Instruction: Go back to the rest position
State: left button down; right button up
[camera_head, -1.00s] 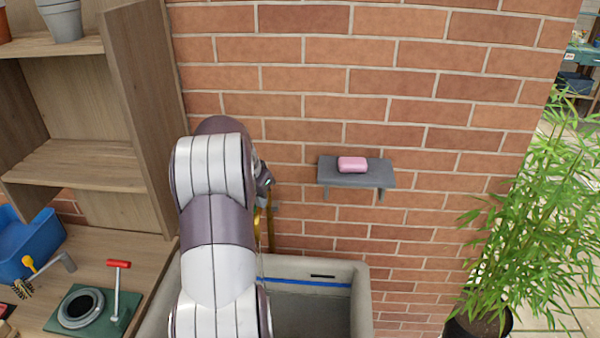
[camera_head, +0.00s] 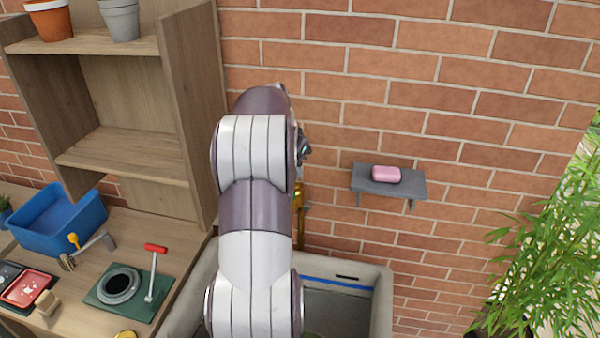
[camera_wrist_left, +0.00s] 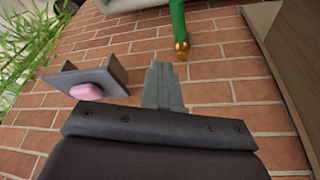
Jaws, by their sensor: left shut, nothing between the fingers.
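My left gripper (camera_wrist_left: 163,84) shows in the left wrist view, with its grey fingers closed together and empty. It is in front of the brick wall, between a small shelf and a brass fitting. In the head view my arm rises over the sink and hides the gripper. My right gripper is in neither view.
A grey wall shelf (camera_head: 365,185) holds a pink soap (camera_head: 386,174). The sink (camera_head: 382,300) lies below, partly hidden by my arm, beside a brass tap (camera_head: 298,215). A wooden rack (camera_head: 195,110), blue bin (camera_head: 55,225) and green plate with red-handled lever (camera_head: 150,290) are left; a leafy plant (camera_head: 545,255) is right.

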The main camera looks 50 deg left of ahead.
pick_arm(q)
jog(key=shift+d+r, duration=0.1)
jog(key=shift+r, duration=0.05)
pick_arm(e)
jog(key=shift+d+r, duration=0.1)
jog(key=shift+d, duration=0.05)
pick_arm(q)
jog(key=shift+w, duration=0.1)
jog(key=s+d+f+n+g+b, duration=0.2)
jog(key=s+d+f+n, duration=0.15)
jog(key=d+f, duration=0.85)
jog(key=s+d+f+m+b, duration=0.1)
jog(key=s+d, duration=0.4)
jog(key=d, duration=0.6)
jog(key=s+d+f+m+b, duration=0.1)
jog(key=s+d+f+m, duration=0.2)
jog(key=d, duration=0.8)
jog(key=shift+s+m+g+h+b, duration=0.3)
jog(key=shift+s+m+b, duration=0.05)
jog(key=shift+s+m, duration=0.6)
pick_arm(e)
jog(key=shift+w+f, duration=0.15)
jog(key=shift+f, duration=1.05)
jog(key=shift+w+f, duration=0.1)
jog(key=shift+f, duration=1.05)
